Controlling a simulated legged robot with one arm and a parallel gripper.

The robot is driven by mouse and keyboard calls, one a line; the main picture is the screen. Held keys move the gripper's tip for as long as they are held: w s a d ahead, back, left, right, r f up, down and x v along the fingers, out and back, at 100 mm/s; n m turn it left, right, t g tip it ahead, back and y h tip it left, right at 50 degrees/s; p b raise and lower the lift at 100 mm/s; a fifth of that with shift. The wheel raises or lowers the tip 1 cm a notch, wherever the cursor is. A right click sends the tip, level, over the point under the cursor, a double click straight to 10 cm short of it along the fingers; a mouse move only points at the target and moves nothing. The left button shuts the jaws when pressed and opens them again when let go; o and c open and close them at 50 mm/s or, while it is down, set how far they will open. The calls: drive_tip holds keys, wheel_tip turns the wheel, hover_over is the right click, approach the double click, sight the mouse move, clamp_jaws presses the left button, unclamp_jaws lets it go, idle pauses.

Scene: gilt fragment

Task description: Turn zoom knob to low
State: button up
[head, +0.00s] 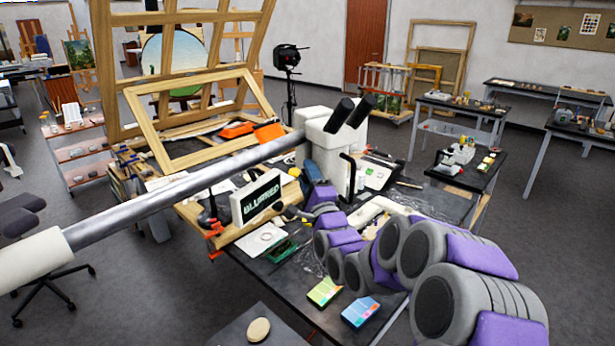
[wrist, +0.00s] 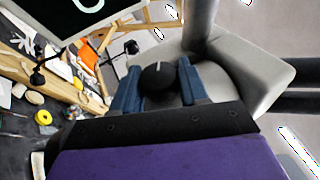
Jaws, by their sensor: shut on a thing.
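The zoom knob (wrist: 158,79) is a round black knob with a short white mark, on the side of the grey-white microscope head (wrist: 245,75). In the wrist view its mark points toward the top of the picture. My gripper (wrist: 158,72) has its blue fingers on both sides of the knob and is shut on it. In the head view the microscope (head: 322,140) hangs on a grey boom (head: 180,195), with two black eyepieces. My gripper reaches its near side there, and the knob is hidden. A small screen (head: 258,200) beside it reads "BLURRED".
The dark worktable (head: 440,200) is cluttered around the microscope. An empty wooden frame (head: 245,140) leans behind it. An orange clamp (head: 213,232) grips the table edge. Two colored note pads (head: 324,291) (head: 360,312) lie near the front. The boom crosses the left side.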

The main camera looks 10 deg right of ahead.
drive_tip(key=shift+a, duration=0.2)
drive_tip(key=shift+c, duration=1)
drive_tip(key=shift+r, duration=0.1)
drive_tip(key=shift+r+g+p, duration=0.1)
drive_tip(key=shift+g+p, duration=0.25)
drive_tip(key=shift+g, duration=0.05)
drive_tip(key=shift+n, duration=0.3)
drive_tip(key=shift+a+r+n+g+p, duration=0.15)
drive_tip(key=shift+n+g+p, duration=0.15)
drive_tip(key=shift+g+p, duration=0.9)
drive_tip(key=g+p, duration=0.2)
drive_tip(key=shift+n+h+p, duration=0.3)
drive_tip(key=shift+p, duration=0.1)
drive_tip(key=shift+f+g, duration=0.3)
drive_tip(key=shift+g, duration=0.2)
